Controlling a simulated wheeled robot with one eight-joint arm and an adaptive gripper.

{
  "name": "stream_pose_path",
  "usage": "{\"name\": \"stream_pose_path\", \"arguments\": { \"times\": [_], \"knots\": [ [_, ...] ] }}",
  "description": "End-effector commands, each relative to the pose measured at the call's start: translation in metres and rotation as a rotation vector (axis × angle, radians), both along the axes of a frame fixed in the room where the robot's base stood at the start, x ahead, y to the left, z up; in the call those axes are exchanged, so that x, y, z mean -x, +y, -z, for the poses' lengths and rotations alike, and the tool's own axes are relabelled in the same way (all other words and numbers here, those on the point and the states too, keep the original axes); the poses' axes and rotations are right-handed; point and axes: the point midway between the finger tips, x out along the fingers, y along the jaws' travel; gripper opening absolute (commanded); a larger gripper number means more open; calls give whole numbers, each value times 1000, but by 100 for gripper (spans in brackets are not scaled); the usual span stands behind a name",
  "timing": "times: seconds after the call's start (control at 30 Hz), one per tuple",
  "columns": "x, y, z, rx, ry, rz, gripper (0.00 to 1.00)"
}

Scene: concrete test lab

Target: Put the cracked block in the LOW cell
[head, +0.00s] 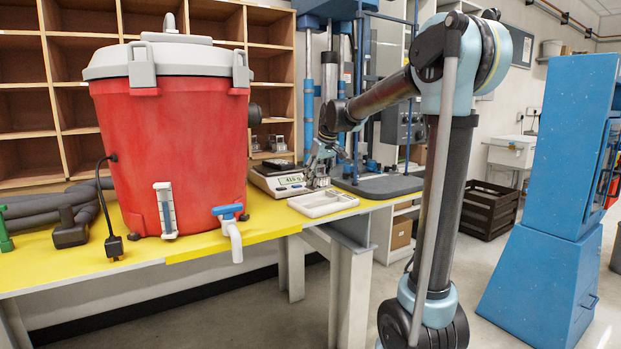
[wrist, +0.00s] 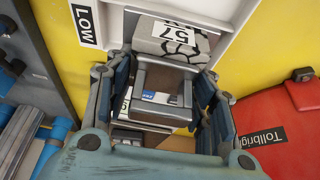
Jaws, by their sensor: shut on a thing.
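The cracked block (wrist: 172,38) is grey with dark crack lines and a white label reading 57 in the wrist view. My gripper (wrist: 168,68) is shut on it at the fingertips, and the fingers hide part of its sides. The block is over or within the white tray; I cannot tell whether it touches the tray floor. A label reading Low (wrist: 85,24) is on the tray's rim, left of the block. In the head view my gripper (head: 318,182) is low at the back of the white tray (head: 323,211), beside the scale. The block is not clear there.
The scale (head: 287,184) stands left of the tray. A large red tub (head: 175,150) with a tap is farther left on the yellow bench (head: 200,247). A blue test frame (head: 380,186) stands behind and right of the tray.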

Motion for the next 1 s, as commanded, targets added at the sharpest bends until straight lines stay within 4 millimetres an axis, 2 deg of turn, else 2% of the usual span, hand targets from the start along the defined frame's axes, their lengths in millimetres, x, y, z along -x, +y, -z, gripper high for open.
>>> {"name": "stream_pose_path", "arguments": {
  "times": [0.1, 0.3, 0.57, 1.0],
  "knots": [
    [-17, 13, 2, 0, 0, -10, 2],
    [-29, 23, 4, -1, 0, -17, 2],
    [-31, 23, 10, 0, 0, -15, 2],
    [-31, 22, 36, 0, 0, -15, 2]
  ]
}}
